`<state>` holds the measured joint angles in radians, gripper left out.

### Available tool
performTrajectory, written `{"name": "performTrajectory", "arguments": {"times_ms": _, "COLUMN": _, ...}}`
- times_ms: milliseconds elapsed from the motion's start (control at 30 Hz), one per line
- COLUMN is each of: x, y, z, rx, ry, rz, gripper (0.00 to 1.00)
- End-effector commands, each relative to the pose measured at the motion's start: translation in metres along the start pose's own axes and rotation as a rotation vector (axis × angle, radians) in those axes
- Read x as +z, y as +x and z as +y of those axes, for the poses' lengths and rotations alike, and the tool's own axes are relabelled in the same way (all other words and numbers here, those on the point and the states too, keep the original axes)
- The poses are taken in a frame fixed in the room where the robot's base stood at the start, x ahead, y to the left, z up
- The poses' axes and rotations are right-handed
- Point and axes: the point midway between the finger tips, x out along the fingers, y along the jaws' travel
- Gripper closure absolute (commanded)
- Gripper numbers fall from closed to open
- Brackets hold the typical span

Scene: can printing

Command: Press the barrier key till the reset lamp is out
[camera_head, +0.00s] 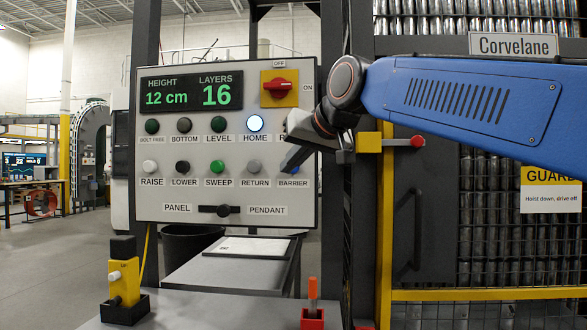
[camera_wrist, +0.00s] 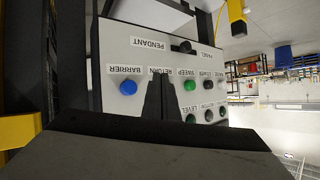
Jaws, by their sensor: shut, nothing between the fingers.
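My gripper is shut and empty, in front of the lower right of the control panel (camera_head: 228,198). In the wrist view my gripper (camera_wrist: 160,82) points at the RETURN label, beside the barrier key and apart from it in the picture. The reset lamp is hidden behind my gripper; only the first letter of its label shows.
The home lamp (camera_head: 255,123) is lit; the bolt free, bottom and level lamps look dark. The display (camera_head: 191,94) reads 12 cm and 16 layers. The return key (camera_head: 254,167) is close left of my fingers. A yellow guard post (camera_head: 385,230) stands right.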

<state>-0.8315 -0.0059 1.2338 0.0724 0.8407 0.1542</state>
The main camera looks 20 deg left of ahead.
Motion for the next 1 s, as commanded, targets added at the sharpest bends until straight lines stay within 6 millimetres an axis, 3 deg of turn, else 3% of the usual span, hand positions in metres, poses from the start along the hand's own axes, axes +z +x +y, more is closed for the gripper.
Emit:
{"name": "performTrajectory", "arguments": {"times_ms": 600, "x": -0.033, "y": 0.048, "z": 0.035, "rx": 0.002, "ry": 0.001, "rz": -0.001, "gripper": 1.0}}
{"name": "performTrajectory", "arguments": {"times_ms": 1000, "x": -0.043, "y": 0.059, "z": 0.043, "rx": 0.001, "ry": 0.0, "rz": 0.0, "gripper": 1.0}}
